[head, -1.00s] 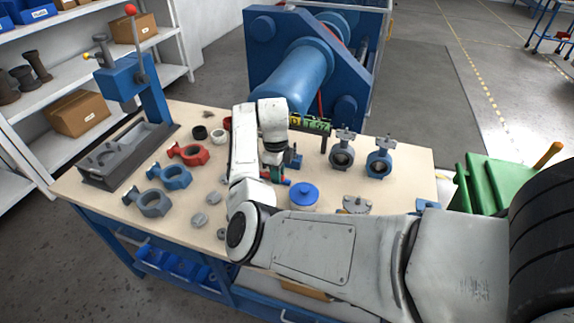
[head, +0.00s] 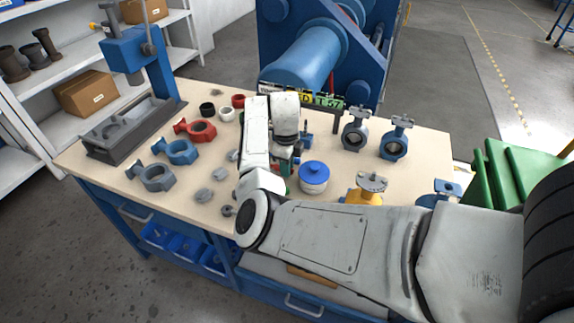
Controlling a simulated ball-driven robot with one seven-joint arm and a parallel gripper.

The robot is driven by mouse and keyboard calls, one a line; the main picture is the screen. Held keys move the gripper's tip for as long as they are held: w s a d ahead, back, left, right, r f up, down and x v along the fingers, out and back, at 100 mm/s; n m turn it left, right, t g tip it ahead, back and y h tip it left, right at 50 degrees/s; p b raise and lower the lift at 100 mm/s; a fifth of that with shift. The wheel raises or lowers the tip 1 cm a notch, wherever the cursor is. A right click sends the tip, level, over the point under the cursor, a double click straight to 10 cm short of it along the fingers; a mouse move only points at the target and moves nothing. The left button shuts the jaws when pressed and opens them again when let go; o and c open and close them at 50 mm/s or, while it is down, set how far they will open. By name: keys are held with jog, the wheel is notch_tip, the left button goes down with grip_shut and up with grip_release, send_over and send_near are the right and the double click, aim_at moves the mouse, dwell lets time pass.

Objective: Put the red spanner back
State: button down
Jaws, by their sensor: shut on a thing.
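My gripper (head: 286,165) points down over the middle of the workbench (head: 215,205), just left of the white pot with a blue lid (head: 313,175). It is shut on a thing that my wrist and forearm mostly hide. I take it for the red spanner, as no other spanner-like red tool shows on the bench. Its shape and tilt cannot be made out. Behind the gripper stands a dark rack with a green and yellow lettered strip (head: 315,99) at the bench's back edge.
Grey (head: 355,133) and blue (head: 395,142) valves stand right of the rack. A yellow-bodied valve (head: 364,196) is near my forearm. Red (head: 200,131), blue (head: 180,151) and grey (head: 155,177) valve bodies lie left, beside a blue press (head: 130,52). A green container (head: 500,170) stands right.

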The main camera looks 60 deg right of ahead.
jog(key=c, duration=0.9)
grip_release()
jog(key=shift+c, duration=0.2)
jog(key=shift+r+p, duration=2.95)
jog(key=shift+r, duration=0.55)
